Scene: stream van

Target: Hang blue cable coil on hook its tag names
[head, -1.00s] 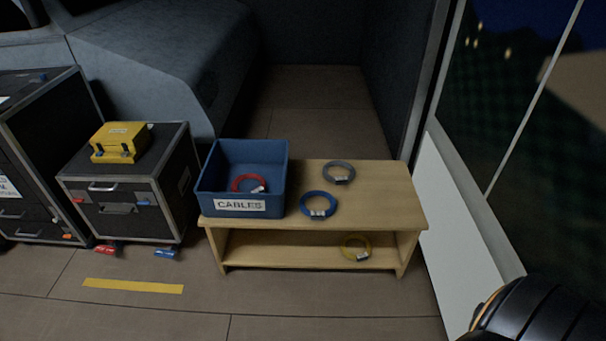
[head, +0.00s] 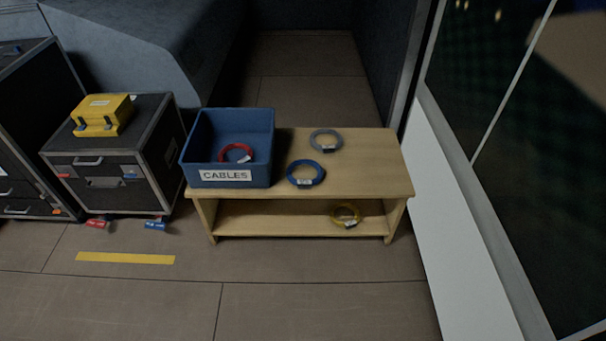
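The blue cable coil (head: 291,175) lies flat on the top of the wooden bench, just right of the blue bin. A small pale tag (head: 305,183) sits on its front edge; its writing is too small to read. No hook shows in the head view. Neither of my grippers is in view.
The blue bin (head: 227,175) marked CABLES holds a red coil (head: 224,154). A grey coil (head: 314,138) lies on the wooden bench (head: 370,180); a yellow coil (head: 340,221) is on its lower shelf. Black cases (head: 112,185) stand left.

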